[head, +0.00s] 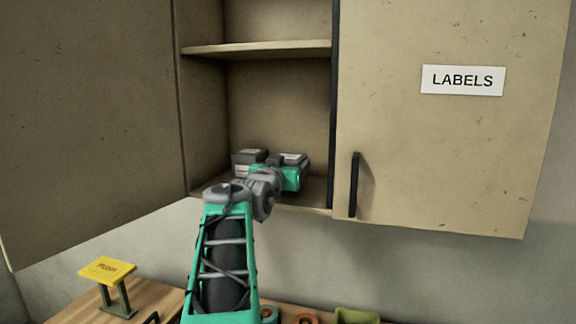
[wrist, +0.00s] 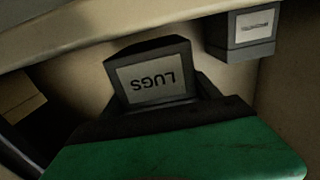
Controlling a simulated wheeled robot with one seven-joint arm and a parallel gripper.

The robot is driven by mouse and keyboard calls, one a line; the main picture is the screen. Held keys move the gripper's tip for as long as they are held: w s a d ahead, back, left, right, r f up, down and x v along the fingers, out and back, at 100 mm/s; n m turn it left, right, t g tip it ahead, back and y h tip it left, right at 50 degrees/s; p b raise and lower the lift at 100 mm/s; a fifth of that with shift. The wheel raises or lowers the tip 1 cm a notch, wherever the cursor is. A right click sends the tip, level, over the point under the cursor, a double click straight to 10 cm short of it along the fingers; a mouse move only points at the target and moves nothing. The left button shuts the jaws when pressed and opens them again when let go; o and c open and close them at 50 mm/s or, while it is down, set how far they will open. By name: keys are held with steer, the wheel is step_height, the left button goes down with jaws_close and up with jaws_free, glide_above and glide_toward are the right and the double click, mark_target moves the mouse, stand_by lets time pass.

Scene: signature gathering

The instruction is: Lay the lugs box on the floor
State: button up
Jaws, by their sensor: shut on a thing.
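The lugs box (wrist: 156,82) is a small dark grey box with a pale label reading LUGS, upside down in the wrist view. My gripper (wrist: 158,92) is shut on it, one dark finger on each side. In the head view my gripper (head: 281,172) reaches into the open middle of the wall cabinet, low over its bottom shelf. The box is largely masked there by the gripper. I cannot tell whether it touches the shelf. The floor is not in view.
Another grey labelled box (head: 248,161) stands beside my gripper; it also shows in the wrist view (wrist: 241,36). A middle shelf (head: 262,48) is above. A door marked LABELS (head: 450,150) is at right. A counter (head: 150,296) below holds a yellow PUSH stand (head: 107,270).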

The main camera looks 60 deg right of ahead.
steer(key=shift+f, duration=0.45)
steer(key=shift+a, duration=0.2)
steer(key=shift+f, duration=0.1)
steer(key=shift+d+f, duration=0.1)
steer(key=shift+f, duration=0.05)
steer(key=o, duration=1.6)
